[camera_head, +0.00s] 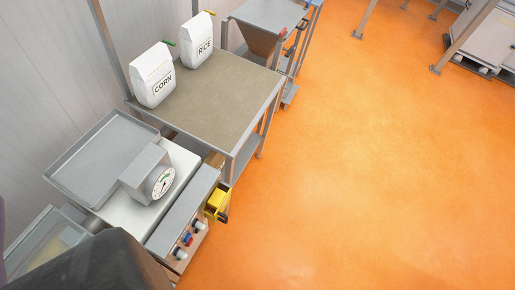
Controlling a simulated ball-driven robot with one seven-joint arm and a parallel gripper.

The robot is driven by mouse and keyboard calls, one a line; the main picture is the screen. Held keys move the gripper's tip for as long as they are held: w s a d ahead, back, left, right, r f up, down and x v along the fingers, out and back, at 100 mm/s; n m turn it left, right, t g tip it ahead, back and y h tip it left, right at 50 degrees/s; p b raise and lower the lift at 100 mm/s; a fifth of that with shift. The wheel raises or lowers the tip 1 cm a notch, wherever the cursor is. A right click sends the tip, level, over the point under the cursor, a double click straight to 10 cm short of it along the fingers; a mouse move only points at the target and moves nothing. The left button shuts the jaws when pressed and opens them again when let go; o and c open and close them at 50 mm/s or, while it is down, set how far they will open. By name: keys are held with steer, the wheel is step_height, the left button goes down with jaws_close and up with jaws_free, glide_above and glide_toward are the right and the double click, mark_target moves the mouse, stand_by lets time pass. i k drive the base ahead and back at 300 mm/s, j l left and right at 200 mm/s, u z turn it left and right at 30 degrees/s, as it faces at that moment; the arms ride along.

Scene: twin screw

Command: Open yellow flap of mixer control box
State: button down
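The mixer control box (182,213) is a long grey metal box at the lower left, with its front facing right. The yellow flap (218,200) stands out from the far end of that front, with a dark part at its lower right edge. I cannot tell whether the flap is open or shut. Several red, blue and pale knobs sit on the near end of the front. My gripper is not recognisable in this view. A dark blurred shape fills the bottom left corner and hides what lies behind it.
A scale with a round dial (164,183) and grey tray (95,160) stands beside the box. Beyond it, a table (225,105) holds a CORN bag (153,77) and a RICE bag (197,42). A hopper (265,30) stands farther back. The orange floor (370,170) to the right is clear.

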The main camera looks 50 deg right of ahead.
mark_target(220, 197)
steer(key=k+j+z, duration=0.3)
steer(key=k, duration=0.5)
steer(key=k+l+z, duration=0.1)
steer(key=k+z, duration=0.2)
steer(key=k, duration=1.05)
steer(key=i+j+z, duration=0.1)
steer(key=i+z, duration=0.15)
steer(key=i, duration=2.4)
